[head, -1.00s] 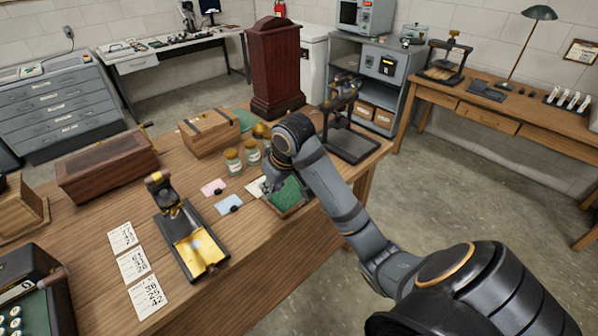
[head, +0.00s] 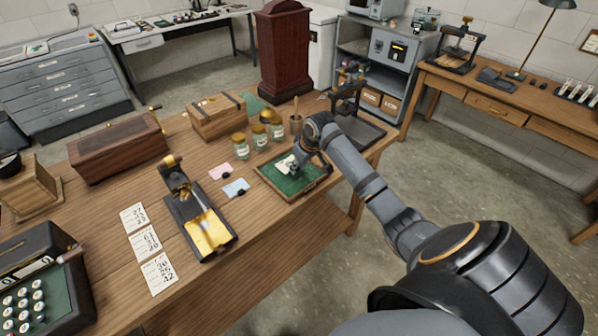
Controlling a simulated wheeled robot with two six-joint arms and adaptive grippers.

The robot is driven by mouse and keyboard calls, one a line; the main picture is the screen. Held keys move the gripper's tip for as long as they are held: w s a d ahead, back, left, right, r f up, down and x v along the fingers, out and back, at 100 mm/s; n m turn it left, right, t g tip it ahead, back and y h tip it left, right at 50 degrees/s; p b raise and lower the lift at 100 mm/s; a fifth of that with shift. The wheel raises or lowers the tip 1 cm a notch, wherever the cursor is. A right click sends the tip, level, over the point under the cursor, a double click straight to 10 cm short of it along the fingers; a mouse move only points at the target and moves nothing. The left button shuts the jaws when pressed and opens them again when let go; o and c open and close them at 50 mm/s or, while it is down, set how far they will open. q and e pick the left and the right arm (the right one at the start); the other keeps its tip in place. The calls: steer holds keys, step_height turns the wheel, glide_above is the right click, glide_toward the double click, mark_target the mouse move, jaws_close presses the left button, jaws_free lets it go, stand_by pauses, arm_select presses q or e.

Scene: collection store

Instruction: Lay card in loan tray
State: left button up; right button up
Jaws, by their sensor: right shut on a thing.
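The loan tray (head: 311,189) is a shallow wooden tray with a green lining, near the front edge of the wooden table. My right gripper (head: 297,165) is over the tray, shut on a white card (head: 284,168). The card is over the tray's green floor; I cannot tell whether it touches the lining. The gripper hides part of the card and the tray's far right part. A pink card (head: 220,171) and a light blue card (head: 236,188) lie on the table to the left of the tray, each with a small dark piece at its edge. My left gripper is not in view.
Several glass jars (head: 241,147) stand just behind the tray, with a wooden cup (head: 296,124) beside them. A black stand (head: 355,115) is behind my right arm. A brass-and-black device (head: 203,222) and number sheets (head: 145,243) lie to the left.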

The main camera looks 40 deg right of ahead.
mark_target(296, 177)
steer(key=shift+d+f, duration=0.15)
steer(key=shift+w+f+p, duration=0.1)
steer(key=shift+f+p, duration=0.35)
steer(key=shift+f, duration=1.25)
steer(key=shift+f, duration=0.1)
steer(key=o, duration=0.9)
steer(key=shift+c, duration=0.2)
steer(key=shift+d+r, duration=0.1)
steer(key=shift+r, duration=0.2)
steer(key=v, duration=1.1)
steer(key=shift+s+r, duration=0.25)
steer(key=shift+r, duration=0.05)
